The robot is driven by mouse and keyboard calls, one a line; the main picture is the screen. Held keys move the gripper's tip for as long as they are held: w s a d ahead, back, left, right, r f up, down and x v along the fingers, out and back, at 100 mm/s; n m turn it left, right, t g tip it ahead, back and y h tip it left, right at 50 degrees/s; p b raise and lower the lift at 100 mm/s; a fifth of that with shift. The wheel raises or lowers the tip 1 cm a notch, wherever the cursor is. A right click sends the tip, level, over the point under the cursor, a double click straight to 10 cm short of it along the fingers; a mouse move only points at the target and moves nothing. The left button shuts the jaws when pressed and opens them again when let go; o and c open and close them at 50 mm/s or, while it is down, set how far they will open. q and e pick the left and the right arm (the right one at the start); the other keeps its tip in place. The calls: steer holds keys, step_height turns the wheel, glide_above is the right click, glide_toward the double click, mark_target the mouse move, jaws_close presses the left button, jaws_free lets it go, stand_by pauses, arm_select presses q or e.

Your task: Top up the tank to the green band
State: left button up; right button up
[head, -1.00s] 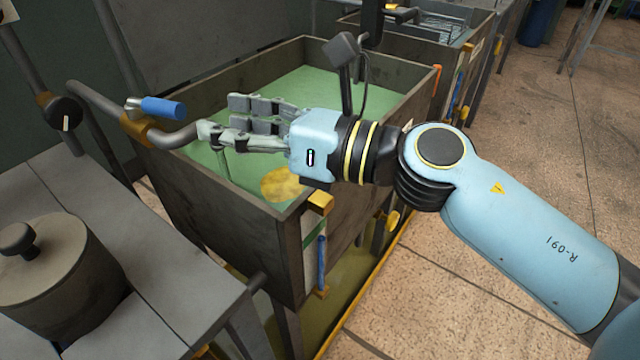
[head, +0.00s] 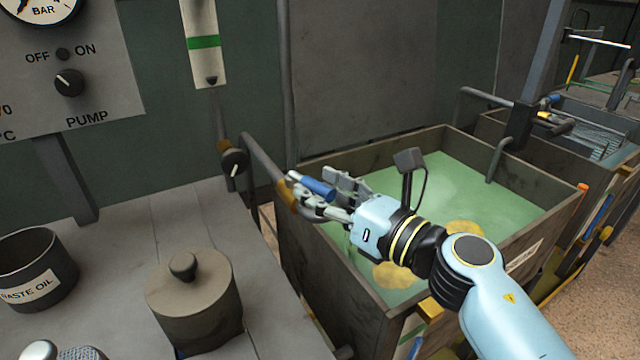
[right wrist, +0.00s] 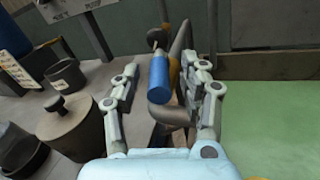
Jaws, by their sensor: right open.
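The tank (head: 375,300) is an open, dark metal trough holding pale green liquid (head: 450,190) with yellowish patches. The green band (head: 203,42) is on a white strip on the wall. A valve with a blue lever handle (head: 318,188) sits on the pipe at the tank's left end. My right gripper (head: 316,197) is open at this handle. In the right wrist view, the blue handle (right wrist: 159,78) appears between the spread fingers; contact cannot be told. My left gripper is not in view.
A panel with a pump knob (head: 69,83) turned toward OFF is at upper left. A lidded pot (head: 195,300) and a waste oil pot (head: 35,265) stand on the grey bench (head: 120,235). A black knob (head: 233,162) is under the strip. Another tank stands farther right.

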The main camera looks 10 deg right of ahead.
steer(key=shift+w+a, duration=0.15)
steer(key=shift+w, duration=0.05)
jaws_close()
stand_by(0.4)
